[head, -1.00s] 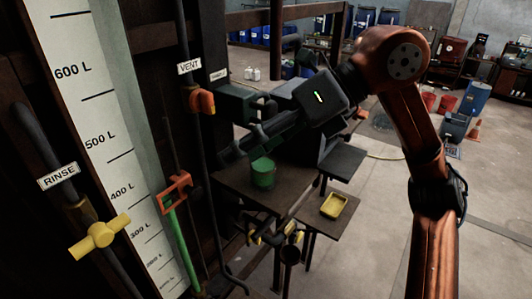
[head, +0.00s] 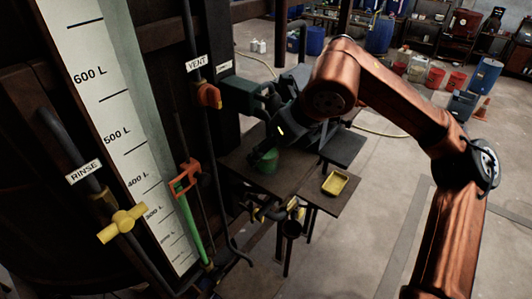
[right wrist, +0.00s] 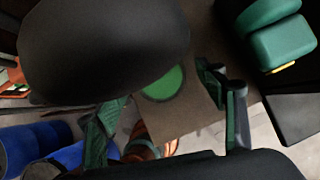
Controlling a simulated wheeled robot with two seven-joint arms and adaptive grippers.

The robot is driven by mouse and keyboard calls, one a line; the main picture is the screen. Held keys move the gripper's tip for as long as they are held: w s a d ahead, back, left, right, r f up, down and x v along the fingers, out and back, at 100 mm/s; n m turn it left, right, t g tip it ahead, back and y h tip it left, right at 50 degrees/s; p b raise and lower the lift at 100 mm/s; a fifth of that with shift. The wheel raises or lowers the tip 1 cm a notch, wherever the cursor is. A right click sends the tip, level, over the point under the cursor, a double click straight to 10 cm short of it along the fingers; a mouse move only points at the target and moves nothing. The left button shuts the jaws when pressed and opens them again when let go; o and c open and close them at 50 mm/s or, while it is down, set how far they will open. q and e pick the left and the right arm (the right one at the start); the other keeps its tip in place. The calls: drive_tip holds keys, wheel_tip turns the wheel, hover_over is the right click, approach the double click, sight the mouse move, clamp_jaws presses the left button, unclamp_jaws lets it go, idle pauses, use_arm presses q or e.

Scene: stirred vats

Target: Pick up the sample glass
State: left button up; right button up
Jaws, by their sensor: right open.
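I cannot make out a sample glass in either view. My right gripper (head: 258,155) reaches down over the small dark table beside the vat, close to a green can (head: 266,161). It hides part of the can. In the right wrist view, the open fingers of this gripper (right wrist: 170,118) stand apart, and the can's round green top (right wrist: 163,84) shows beyond and between them. Nothing is seen held. A large dark rounded shape (right wrist: 105,48) covers the upper left of that view. My left gripper is not in view.
The vat's level scale (head: 115,130), a yellow rinse valve (head: 122,224) and an orange vent handle (head: 208,95) stand left. A yellow tray (head: 335,183) sits on a lower shelf. Dark pipes (head: 270,211) jut out beneath the can.

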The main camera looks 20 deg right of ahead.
drive_tip(key=shift+w+a+f, duration=0.1)
drive_tip(key=shift+w+f, duration=0.1)
drive_tip(key=shift+f, duration=0.1)
drive_tip(key=shift+c, duration=0.4)
drive_tip(key=shift+r, duration=0.1)
drive_tip(key=c, duration=1.7)
